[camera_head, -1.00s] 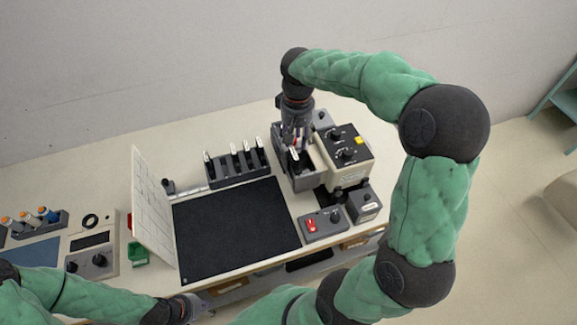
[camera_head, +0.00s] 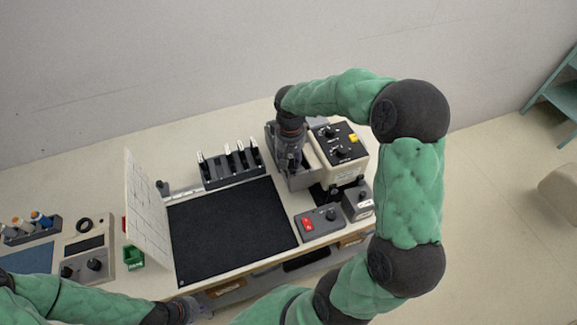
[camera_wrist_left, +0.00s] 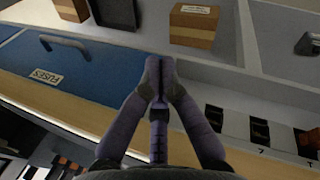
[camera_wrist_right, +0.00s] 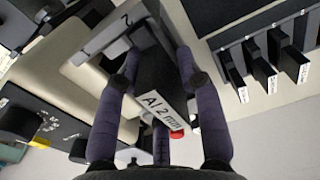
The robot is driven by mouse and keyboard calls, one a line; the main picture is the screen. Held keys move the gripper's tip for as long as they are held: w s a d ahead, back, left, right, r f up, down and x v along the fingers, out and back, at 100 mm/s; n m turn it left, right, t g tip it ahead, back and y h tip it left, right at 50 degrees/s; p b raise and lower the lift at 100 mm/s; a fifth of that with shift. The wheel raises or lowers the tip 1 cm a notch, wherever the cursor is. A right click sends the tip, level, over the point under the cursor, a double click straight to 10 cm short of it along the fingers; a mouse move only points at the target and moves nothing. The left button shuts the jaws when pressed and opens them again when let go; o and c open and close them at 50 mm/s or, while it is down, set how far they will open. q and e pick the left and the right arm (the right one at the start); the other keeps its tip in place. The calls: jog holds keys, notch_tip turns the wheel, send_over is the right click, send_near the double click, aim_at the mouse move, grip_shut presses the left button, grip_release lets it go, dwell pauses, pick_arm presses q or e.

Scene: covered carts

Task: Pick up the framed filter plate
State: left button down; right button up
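The framed filter plate (camera_wrist_right: 158,82) is a dark plate with a white label reading "Al 2 mm" in the right wrist view. It stands in a grey holder (camera_wrist_right: 98,42). My right gripper (camera_wrist_right: 160,58) has a finger on each side of it; I cannot tell whether both fingers press on it. In the head view my right gripper (camera_head: 290,165) is low over the grey holder (camera_head: 303,180) and hides the plate. My left gripper (camera_wrist_left: 158,75) is shut and empty, in front of the table's drawers; in the head view it is at the lower edge (camera_head: 188,311).
A rack (camera_head: 232,178) with several labelled plates stands left of the holder. A beige control box (camera_head: 340,155) stands close on its right. A switch box (camera_head: 318,221) is in front. The black mat (camera_head: 230,225) is clear. A white upright panel (camera_head: 147,212) stands left.

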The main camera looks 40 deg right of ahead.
grip_shut()
jog(key=shift+r, duration=0.1)
